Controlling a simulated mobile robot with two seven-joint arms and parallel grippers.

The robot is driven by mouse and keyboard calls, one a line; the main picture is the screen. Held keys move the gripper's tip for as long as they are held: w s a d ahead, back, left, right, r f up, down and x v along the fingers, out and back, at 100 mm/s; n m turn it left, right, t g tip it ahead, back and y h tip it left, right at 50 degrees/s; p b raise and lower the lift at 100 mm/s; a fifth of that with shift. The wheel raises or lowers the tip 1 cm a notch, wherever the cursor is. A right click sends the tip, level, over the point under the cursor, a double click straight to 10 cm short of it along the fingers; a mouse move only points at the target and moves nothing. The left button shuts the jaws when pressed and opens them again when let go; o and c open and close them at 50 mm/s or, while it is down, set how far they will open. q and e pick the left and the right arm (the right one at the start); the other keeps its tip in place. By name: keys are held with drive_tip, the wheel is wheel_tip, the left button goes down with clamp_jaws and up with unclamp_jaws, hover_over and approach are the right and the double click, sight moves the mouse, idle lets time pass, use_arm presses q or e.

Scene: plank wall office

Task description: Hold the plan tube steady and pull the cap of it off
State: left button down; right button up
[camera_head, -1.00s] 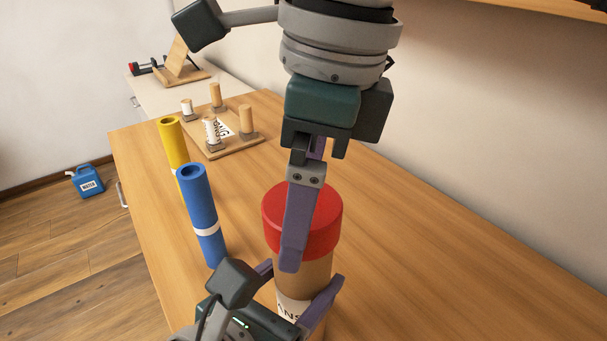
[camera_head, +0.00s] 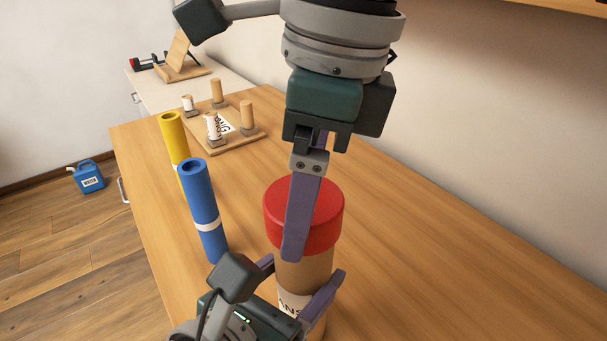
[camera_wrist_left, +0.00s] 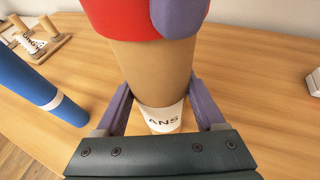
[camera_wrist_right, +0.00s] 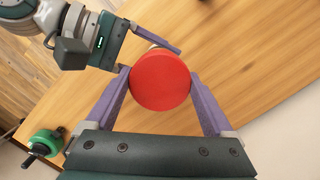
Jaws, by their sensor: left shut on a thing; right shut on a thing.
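The plan tube (camera_head: 305,272) is a brown cardboard cylinder with a white label, upright on the table. A red cap (camera_head: 322,215) sits on its top end. My left gripper (camera_head: 304,293) is shut around the tube's body at the label, below the cap; the left wrist view shows a finger on each side of the tube (camera_wrist_left: 154,70). My right gripper (camera_wrist_right: 160,84) comes from above and is shut on the red cap, with a finger on each side of it. In the head view one right finger covers part of the cap, and the other is hidden.
A blue roll (camera_head: 203,207) and a yellow roll (camera_head: 173,140) stand left of the tube. A wooden board with several pegs (camera_head: 248,140) lies farther back. The table (camera_head: 440,285) is clear to the right, beside the wall.

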drive_tip(key=c, duration=0.5)
drive_tip(key=shift+r, duration=0.25)
drive_tip(key=shift+r, duration=1.1)
drive_tip(key=shift+r, duration=0.15)
drive_tip(key=shift+r, duration=1.35)
use_arm(q)
unclamp_jaws()
